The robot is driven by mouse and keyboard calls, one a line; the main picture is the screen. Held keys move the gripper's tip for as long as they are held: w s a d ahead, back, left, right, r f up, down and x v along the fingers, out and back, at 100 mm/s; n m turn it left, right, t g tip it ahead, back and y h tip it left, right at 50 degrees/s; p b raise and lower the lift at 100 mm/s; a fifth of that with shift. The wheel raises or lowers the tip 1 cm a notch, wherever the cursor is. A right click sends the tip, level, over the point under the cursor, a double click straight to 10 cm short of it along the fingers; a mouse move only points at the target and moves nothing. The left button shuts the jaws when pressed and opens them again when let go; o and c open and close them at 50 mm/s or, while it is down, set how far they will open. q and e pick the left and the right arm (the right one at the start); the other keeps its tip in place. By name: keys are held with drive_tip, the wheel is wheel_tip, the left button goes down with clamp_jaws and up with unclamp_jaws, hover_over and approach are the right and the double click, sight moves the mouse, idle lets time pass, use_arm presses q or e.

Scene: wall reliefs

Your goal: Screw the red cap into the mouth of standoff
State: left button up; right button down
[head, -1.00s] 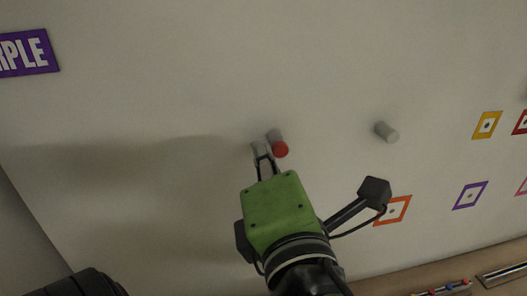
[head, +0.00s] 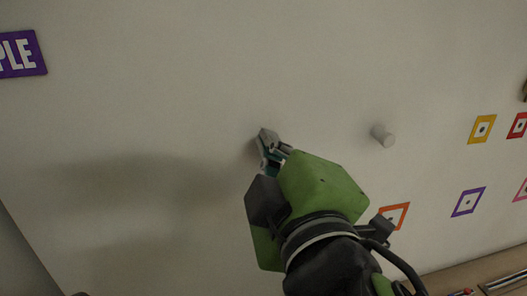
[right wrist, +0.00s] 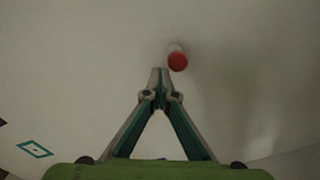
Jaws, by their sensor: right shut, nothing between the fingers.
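The red cap (right wrist: 178,62) sits at the outer end of a pale grey standoff (right wrist: 175,47) on the wall, seen in the right wrist view. How deep the cap sits cannot be told. My right gripper (head: 270,150) is shut and empty. Its fingertips (right wrist: 160,72) are just left of and below the cap in the wrist view; whether they touch it is unclear. In the head view the gripper hides the red cap. My left gripper is not in view.
A second grey standoff (head: 383,136) sticks out of the wall to the right. Flat diamond-marked tiles, such as an orange one (head: 396,214) and a yellow one (head: 482,129), are on the wall. A purple sign (head: 22,54) is at upper left. A wooden ledge (head: 440,283) runs along the lower right.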

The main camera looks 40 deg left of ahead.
drive_tip(key=shift+r+m, duration=0.1)
drive_tip(key=shift+m, duration=0.3)
